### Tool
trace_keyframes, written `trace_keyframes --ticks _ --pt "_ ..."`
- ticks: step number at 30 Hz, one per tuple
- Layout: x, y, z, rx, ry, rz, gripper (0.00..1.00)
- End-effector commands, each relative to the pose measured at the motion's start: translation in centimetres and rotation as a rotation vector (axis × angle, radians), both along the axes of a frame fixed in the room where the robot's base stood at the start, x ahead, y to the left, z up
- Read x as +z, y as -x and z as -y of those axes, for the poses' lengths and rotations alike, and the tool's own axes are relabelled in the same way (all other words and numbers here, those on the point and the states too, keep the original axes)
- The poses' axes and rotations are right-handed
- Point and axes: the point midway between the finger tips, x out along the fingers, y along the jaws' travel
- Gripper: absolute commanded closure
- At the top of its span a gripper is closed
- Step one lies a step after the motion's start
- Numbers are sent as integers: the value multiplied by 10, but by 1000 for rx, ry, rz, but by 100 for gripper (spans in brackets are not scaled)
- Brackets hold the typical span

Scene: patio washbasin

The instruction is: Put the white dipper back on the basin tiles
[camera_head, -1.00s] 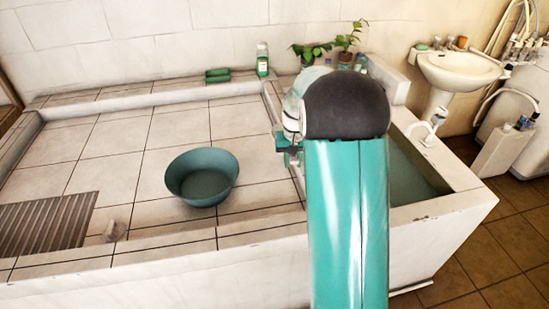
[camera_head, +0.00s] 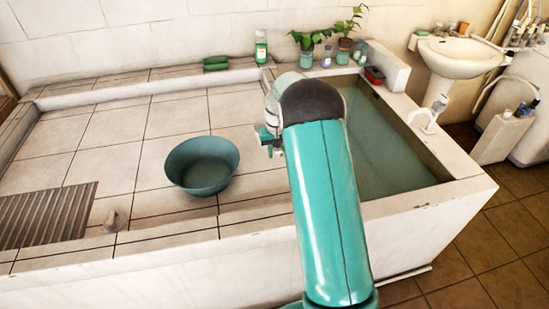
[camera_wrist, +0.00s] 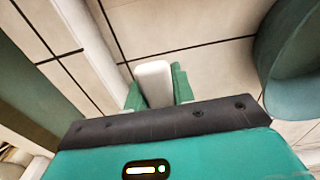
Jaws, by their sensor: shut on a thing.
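My gripper (camera_head: 268,138) is over the tiled part of the basin, right of the teal bowl. In the wrist view its green fingers are shut on a white, rounded, bar-like part (camera_wrist: 153,72), which I take to be the white dipper's handle. The rest of the dipper is hidden from both views. The basin tiles (camera_head: 105,130) are pale with dark joints and lie left of the gripper. They also show beneath the held part in the wrist view (camera_wrist: 200,62). I cannot tell whether the dipper touches them.
The teal bowl (camera_head: 201,167) stands on the tiles, close left of my gripper. A slatted grate (camera_head: 45,215) and a small grey lump (camera_head: 110,222) lie farther left. The water trough (camera_head: 385,150) is to the right. Tiles behind and left of the bowl are clear.

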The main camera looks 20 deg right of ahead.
Motion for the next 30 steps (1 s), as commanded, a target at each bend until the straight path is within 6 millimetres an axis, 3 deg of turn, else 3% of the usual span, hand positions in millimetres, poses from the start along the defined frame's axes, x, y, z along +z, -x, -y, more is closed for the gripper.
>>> trace_keyframes --ticks 6,11,16,28,29,30 --pt "-24 -21 5 -2 0 1 100" --pt "-34 -28 7 -2 0 0 100" --pt "-58 -27 6 -2 0 0 100" --pt "-65 -27 6 -2 0 0 100" --pt "-65 -27 6 -2 0 1 69" --pt "-64 -27 6 -2 0 1 61"
